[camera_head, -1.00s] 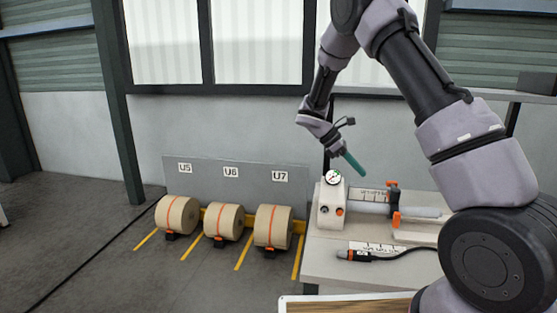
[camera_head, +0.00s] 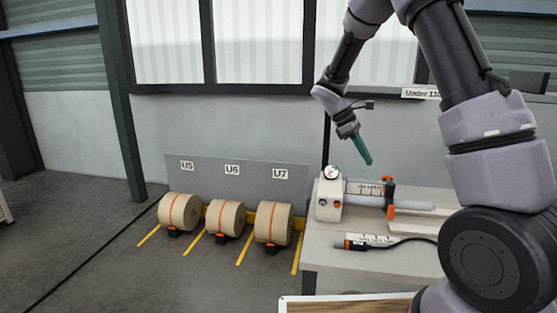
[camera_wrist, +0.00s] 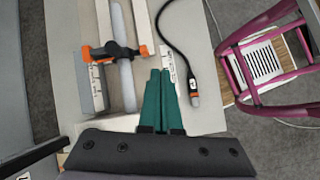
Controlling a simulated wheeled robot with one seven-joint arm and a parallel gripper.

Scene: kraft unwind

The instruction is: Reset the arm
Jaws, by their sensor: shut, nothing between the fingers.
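My gripper (camera_head: 362,150) has green fingers pointing down and to the right, in the air above the workbench (camera_head: 320,250). In the wrist view my gripper (camera_wrist: 161,72) shows its two green fingers together, with nothing held between them. Below it on the bench are a white unit with a round gauge (camera_head: 331,172) and a grey tube (camera_head: 418,205) with an orange-handled clamp (camera_head: 390,196). The clamp also shows in the wrist view (camera_wrist: 118,52), left of the fingers.
A black cable with an orange-banded plug (camera_head: 352,244) lies on the bench. Kraft rolls (camera_head: 179,213) stand on the floor at left under labels U5, U6 and U7. A pink-framed piece (camera_wrist: 232,70) stands beside the bench. Open floor lies in front of the rolls.

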